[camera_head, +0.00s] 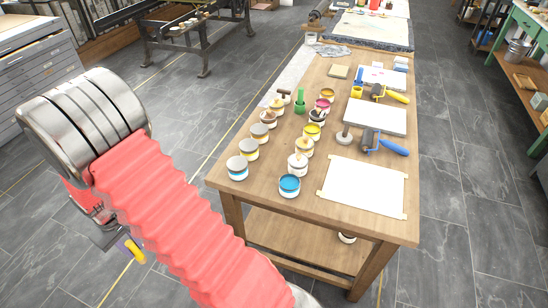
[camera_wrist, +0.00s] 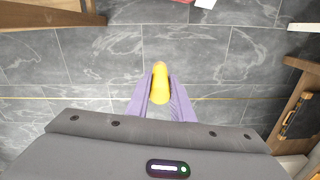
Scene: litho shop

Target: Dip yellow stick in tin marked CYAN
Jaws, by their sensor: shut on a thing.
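My gripper (camera_wrist: 161,95) is shut on the yellow stick (camera_wrist: 160,82), which sticks out between the purple fingers in the wrist view. In the head view the yellow stick (camera_head: 134,250) shows at the lower left, beside my red arm and off the table, above the floor. On the table, an open tin with cyan-blue paint (camera_head: 289,185) stands near the front edge. I cannot read any label on the tins. Most of my gripper is hidden behind my arm in the head view.
The wooden table (camera_head: 235,178) carries several other tins, a blue-handled roller (camera_head: 384,143), a yellow-handled roller (camera_head: 390,94) and a white sheet (camera_head: 362,186). Grey drawers (camera_head: 40,70) stand at the left.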

